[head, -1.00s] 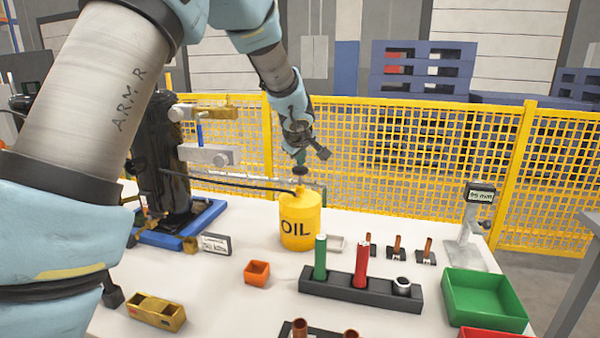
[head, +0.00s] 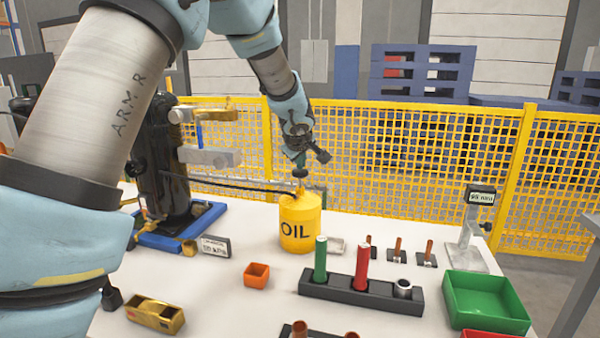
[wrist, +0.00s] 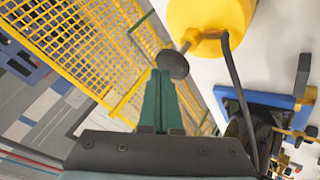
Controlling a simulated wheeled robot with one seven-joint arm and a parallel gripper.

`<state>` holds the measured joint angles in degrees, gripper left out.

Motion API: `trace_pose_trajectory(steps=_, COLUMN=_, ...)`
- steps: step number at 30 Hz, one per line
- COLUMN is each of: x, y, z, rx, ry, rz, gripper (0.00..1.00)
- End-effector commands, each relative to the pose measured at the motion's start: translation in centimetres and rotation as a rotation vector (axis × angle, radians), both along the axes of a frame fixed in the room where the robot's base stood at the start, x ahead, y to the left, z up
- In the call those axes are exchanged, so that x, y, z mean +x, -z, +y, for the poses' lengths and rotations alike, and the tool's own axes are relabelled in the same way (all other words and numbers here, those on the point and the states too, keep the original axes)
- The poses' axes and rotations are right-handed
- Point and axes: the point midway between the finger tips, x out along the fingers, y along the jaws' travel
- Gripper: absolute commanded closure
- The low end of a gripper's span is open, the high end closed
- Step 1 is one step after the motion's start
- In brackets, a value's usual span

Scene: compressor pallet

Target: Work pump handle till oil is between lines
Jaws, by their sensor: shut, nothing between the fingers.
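The yellow oil can (head: 300,222), marked OIL, stands on the white table. Its pump handle has a dark round knob (head: 299,173) on a short rod, raised above the can's top. My gripper (head: 299,163) points down just above the knob, its green fingers shut and empty. In the wrist view the fingertips (wrist: 163,72) are close to the knob (wrist: 173,65); I cannot tell whether they touch. A dark hose (wrist: 236,85) runs from the can to the black compressor (head: 165,165) on a blue base. I cannot make out any oil level or lines.
A rack (head: 360,290) with green and red cylinders stands in front of the can. A yellow mesh fence (head: 400,160) runs behind the table.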

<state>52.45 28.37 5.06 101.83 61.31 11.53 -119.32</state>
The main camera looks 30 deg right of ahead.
Motion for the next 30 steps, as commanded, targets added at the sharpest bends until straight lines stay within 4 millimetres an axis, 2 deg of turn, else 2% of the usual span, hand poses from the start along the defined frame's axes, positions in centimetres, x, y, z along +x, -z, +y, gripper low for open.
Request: trace_pose_trajectory(steps=30, x=-0.03, y=1.03, z=-0.01, rx=0.001, ry=0.0, rz=0.001, gripper=1.0)
